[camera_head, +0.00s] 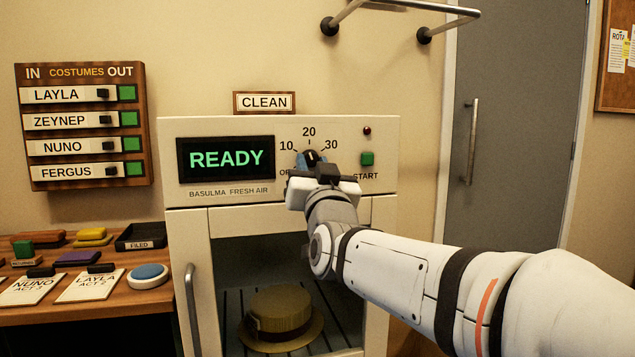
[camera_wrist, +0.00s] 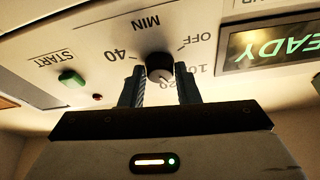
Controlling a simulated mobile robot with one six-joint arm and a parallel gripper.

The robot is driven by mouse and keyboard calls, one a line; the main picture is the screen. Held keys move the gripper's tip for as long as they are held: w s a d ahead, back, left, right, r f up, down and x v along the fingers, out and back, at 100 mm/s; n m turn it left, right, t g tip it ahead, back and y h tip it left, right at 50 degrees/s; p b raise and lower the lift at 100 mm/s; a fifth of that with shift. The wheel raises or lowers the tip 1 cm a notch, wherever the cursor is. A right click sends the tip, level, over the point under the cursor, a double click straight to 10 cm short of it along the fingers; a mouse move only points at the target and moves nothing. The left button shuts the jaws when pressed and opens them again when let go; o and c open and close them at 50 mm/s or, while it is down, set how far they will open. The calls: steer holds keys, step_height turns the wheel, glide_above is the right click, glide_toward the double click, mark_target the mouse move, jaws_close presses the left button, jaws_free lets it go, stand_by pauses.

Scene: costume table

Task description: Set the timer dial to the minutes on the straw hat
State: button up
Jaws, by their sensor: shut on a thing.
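The timer dial (camera_head: 312,156) is a round black knob on the cabinet's front panel, with 10, 20 and 30 around it. In the wrist view the dial (camera_wrist: 158,61) sits between the two fingers of my gripper (camera_wrist: 159,72), which is shut on it. Its pale pointer is near the 20, which a finger partly hides; the exact setting is hard to tell. My gripper (camera_head: 311,162) covers the dial's lower part in the head view. The straw hat (camera_head: 280,312) lies on a rack inside the cabinet, behind its glass door. I cannot read any number on it.
The lit READY display (camera_head: 226,159) is left of the dial. The green START button (camera_head: 367,159) and a dark red lamp (camera_head: 367,130) are to its right. A CLEAN sign (camera_head: 264,102) stands on the cabinet. The door handle (camera_head: 192,305) is at lower left, beside the wooden table (camera_head: 130,304).

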steer(key=shift+s+a+r+m+h, duration=0.15)
steer(key=shift+m+h, duration=0.5)
steer(key=shift+m, duration=0.8)
steer(key=shift+w+d+r+m+h, duration=0.15)
steer(key=shift+m+h, duration=0.5)
steer(key=shift+m, duration=0.8)
steer(key=shift+s+a+r, duration=0.1)
steer(key=o, duration=1)
steer(key=shift+f, duration=0.2)
steer(key=shift+c, duration=0.2)
steer(key=p+v, duration=0.1)
steer(key=v, duration=0.6)
steer(key=shift+s, duration=0.35)
steer(key=shift+f, duration=0.15)
